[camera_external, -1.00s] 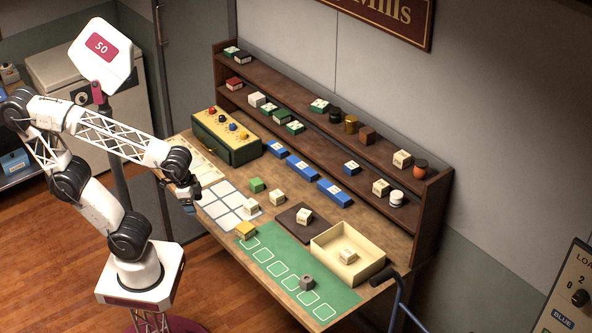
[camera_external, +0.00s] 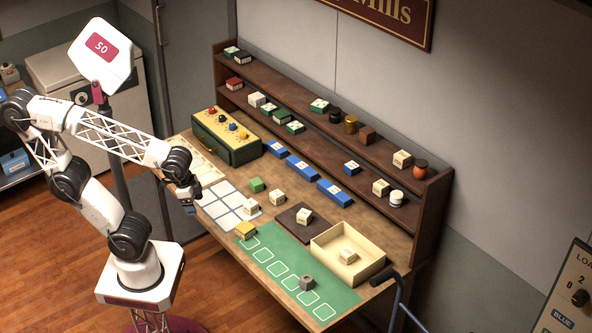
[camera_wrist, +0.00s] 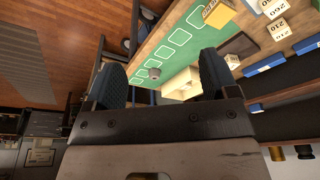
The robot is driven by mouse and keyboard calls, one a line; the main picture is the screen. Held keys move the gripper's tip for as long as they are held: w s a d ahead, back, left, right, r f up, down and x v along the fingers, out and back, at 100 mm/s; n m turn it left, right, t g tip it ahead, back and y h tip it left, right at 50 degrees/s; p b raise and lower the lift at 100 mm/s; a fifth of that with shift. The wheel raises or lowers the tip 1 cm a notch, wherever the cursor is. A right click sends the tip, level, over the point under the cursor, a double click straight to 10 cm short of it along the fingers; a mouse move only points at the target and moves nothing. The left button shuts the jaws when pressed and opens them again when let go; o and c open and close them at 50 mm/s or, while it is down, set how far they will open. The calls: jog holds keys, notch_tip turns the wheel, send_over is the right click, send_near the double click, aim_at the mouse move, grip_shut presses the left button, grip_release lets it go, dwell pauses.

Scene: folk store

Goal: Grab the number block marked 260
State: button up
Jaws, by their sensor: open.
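Several cream number blocks stand on the workbench. In the wrist view, a block whose mark seems to read 260 (camera_wrist: 274,8) is at the top right edge, with one that seems to read 210 (camera_wrist: 278,30) just below it. In the external view these seem to be the cream block (camera_external: 250,207) on the white grid and the cream block (camera_external: 278,198) beside it; marks there are too small to read. My gripper (camera_external: 188,208) hangs beside the bench's left front edge, apart from the blocks. In the wrist view its fingers (camera_wrist: 161,75) are spread and empty.
A yellow block (camera_external: 246,230) and a grey block (camera_external: 307,283) stand on the green mat (camera_external: 270,249). Another cream block (camera_external: 304,217) is on a dark pad, one more (camera_external: 347,257) in a cream tray (camera_external: 365,270). The shelf (camera_external: 300,110) rises behind.

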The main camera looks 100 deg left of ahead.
jog(key=w+a+f+m+y, duration=0.2)
jog(key=a+f+m+y, duration=0.25)
jog(key=a, duration=0.55)
jog(key=m+t+y, duration=0.4)
jog(key=m+y, duration=0.3)
jog(key=m, duration=0.7)
send_over(249, 203)
jog(key=s+d, duration=0.5)
jog(key=s, duration=0.1)
notch_tip(249, 203, down, 10)
jog(key=f+m, duration=0.2)
jog(key=w+f+m+t+h, duration=0.1)
jog(key=f+m, duration=0.1)
jog(key=w+f+m+t, duration=0.1)
jog(key=f+m, duration=0.1)
jog(key=m, duration=0.1)
jog(key=shift+w+a+f, duration=0.2)
jog(key=shift+a, duration=0.05)
jog(key=shift+x, duration=1.3)
jog(key=shift+w, duration=0.1)
